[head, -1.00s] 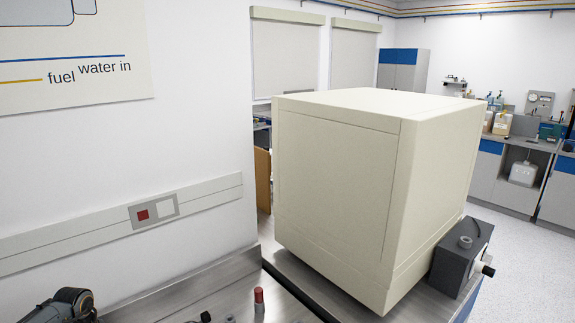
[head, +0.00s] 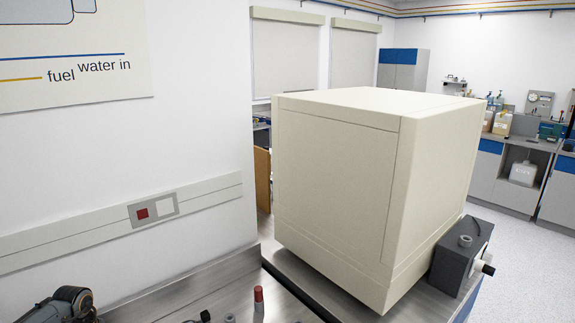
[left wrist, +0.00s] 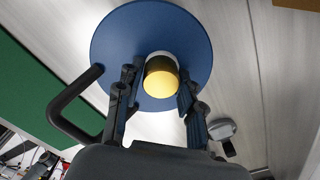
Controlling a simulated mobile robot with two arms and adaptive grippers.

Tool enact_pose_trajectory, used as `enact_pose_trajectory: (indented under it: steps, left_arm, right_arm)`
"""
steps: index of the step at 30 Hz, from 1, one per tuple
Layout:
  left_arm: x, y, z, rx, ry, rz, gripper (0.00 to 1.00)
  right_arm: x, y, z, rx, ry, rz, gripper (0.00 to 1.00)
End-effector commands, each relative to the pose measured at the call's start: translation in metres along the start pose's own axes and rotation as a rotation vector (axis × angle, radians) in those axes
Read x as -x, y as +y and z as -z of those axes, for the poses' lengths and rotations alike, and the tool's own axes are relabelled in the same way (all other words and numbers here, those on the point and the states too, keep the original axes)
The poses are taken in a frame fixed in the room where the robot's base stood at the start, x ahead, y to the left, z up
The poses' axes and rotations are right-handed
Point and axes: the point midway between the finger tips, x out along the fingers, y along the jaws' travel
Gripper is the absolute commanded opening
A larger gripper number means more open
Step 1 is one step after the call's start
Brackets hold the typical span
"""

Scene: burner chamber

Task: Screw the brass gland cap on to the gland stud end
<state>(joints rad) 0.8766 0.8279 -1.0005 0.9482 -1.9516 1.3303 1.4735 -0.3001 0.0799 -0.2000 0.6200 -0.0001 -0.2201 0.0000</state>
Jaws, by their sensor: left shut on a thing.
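The brass gland cap (left wrist: 161,82) shows in the left wrist view as a round yellow end between the fingers of my left gripper (left wrist: 158,88). The gripper is shut on it. Just behind the cap is a pale grey-white ring (left wrist: 160,56), in front of a large blue disc (left wrist: 112,40). I cannot tell whether this pale part is the gland stud end, or whether the cap touches it. In the head view only part of my left arm shows at the bottom left. My right gripper is in neither current view.
A black curved handle (left wrist: 68,103) stands left of the disc, near a green surface (left wrist: 35,90). A small grey round object (left wrist: 222,128) lies to the right.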

Motion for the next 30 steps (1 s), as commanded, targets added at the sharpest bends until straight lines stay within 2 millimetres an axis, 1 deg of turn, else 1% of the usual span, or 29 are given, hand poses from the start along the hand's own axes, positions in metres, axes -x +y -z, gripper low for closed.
enact_pose_trajectory:
  steps: [1,3,12,15,19,27,30]
  left_arm:
    - [-0.005,0.001,-0.001,-0.071,-0.003,-0.002,0.0]
    - [-0.005,0.002,-0.002,-0.188,-0.003,-0.001,0.0]
    - [-0.007,0.005,-0.003,-0.675,-0.003,-0.004,0.0]
    - [-0.006,0.006,-0.003,-0.808,-0.002,-0.004,0.0]
    - [-0.004,0.006,-0.003,-0.896,-0.002,-0.005,0.0]
    - [-0.004,0.007,-0.003,-0.907,-0.001,-0.006,0.0]
    - [-0.006,0.007,-0.003,-0.957,-0.001,-0.006,0.0]
  right_arm:
    - [-0.008,0.0,-0.001,0.0,0.0,0.0,0.63]
    - [-0.014,0.0,-0.001,0.0,0.0,0.0,0.63]
    - [-0.037,-0.001,-0.003,0.0,0.0,0.0,0.63]
    - [-0.042,-0.001,-0.004,0.0,0.0,0.0,0.63]
    - [-0.044,-0.001,-0.004,0.0,0.0,0.0,0.63]
    - [-0.043,-0.001,-0.004,0.0,0.0,0.0,0.63]
    - [-0.048,-0.001,-0.004,0.0,0.0,0.0,0.63]
